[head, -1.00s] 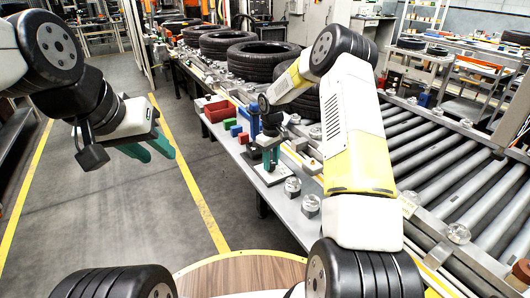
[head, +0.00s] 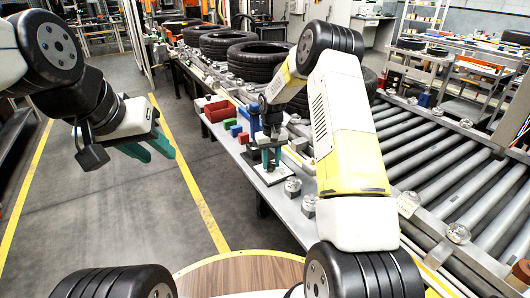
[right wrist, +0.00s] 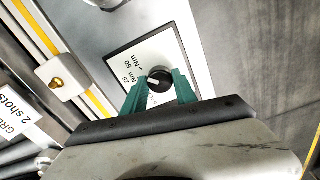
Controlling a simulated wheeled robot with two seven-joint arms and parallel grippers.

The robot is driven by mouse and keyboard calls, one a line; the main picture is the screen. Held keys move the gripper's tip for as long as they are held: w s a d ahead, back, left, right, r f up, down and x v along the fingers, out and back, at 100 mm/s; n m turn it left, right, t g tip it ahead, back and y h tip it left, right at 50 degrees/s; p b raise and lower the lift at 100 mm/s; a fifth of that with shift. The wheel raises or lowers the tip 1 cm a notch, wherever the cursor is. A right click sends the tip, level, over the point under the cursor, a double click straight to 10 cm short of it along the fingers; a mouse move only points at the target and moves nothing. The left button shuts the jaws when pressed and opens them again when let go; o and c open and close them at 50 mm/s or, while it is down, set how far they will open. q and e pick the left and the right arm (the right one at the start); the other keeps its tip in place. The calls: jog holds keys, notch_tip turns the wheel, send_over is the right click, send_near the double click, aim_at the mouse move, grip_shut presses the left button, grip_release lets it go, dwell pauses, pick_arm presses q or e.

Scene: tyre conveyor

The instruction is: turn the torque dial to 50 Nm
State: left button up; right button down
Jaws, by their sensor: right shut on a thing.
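The torque dial (right wrist: 159,80) is a small black round knob with a white mark, set on a white label plate (right wrist: 122,58). The plate reads 25 Nm and 50 Nm; a further label is partly hidden by a finger. The white mark points to the left of the wrist picture; I cannot tell exactly which label it meets. My right gripper (right wrist: 158,88) has its teal fingers on both sides of the knob, shut on it. In the head view the right gripper (head: 270,157) hides the dial. My left gripper (head: 163,147) is empty over the floor, its teal fingers apart.
Several tyres (head: 258,62) lie behind. A roller conveyor (head: 440,165) runs at the right. In the wrist view a brass-studded block (right wrist: 57,82) sits beside the plate.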

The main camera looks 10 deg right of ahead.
aim_at(271, 163)
jog(key=shift+m, duration=1.5)
jog(key=c, duration=1)
grip_release()
jog(key=shift+o, duration=0.2)
jog(key=shift+r, duration=3.9)
jog(key=shift+r, duration=0.1)
